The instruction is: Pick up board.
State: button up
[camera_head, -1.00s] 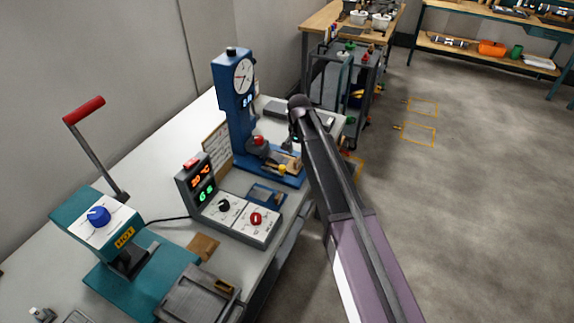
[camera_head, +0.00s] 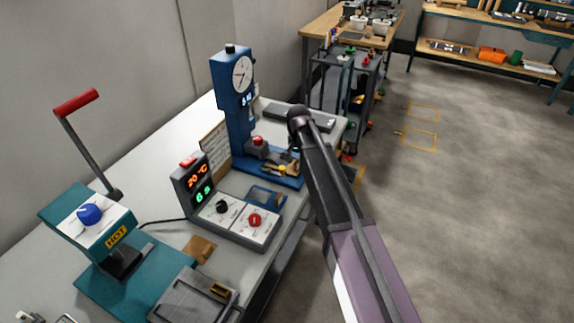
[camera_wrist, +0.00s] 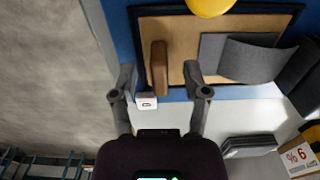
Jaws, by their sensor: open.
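My gripper (camera_wrist: 159,76) is open in the wrist view, with one finger on each side of a narrow brown piece (camera_wrist: 159,65). A gap shows on both sides of the piece. It lies over a flat tan board-like panel (camera_wrist: 183,60) with a black border, on a blue base (camera_wrist: 121,30). I cannot tell whether the brown piece or the tan panel is the board. In the head view my gripper is at the foot of the blue press with a round gauge (camera_head: 243,75), mostly hidden by my arm.
Curled grey sheets (camera_wrist: 250,60) and a yellow knob (camera_wrist: 210,5) are close by. A small white block (camera_wrist: 147,102) is near the left finger. The control box (camera_head: 235,218) and teal press (camera_head: 90,215) stand on the white bench. Floor to the right is clear.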

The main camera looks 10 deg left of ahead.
grip_shut()
jog(key=shift+r, duration=0.2)
dwell(0.4)
notch_tip(320, 180, up, 10)
jog(key=p, duration=1)
jog(key=shift+f, duration=0.15)
dwell(0.4)
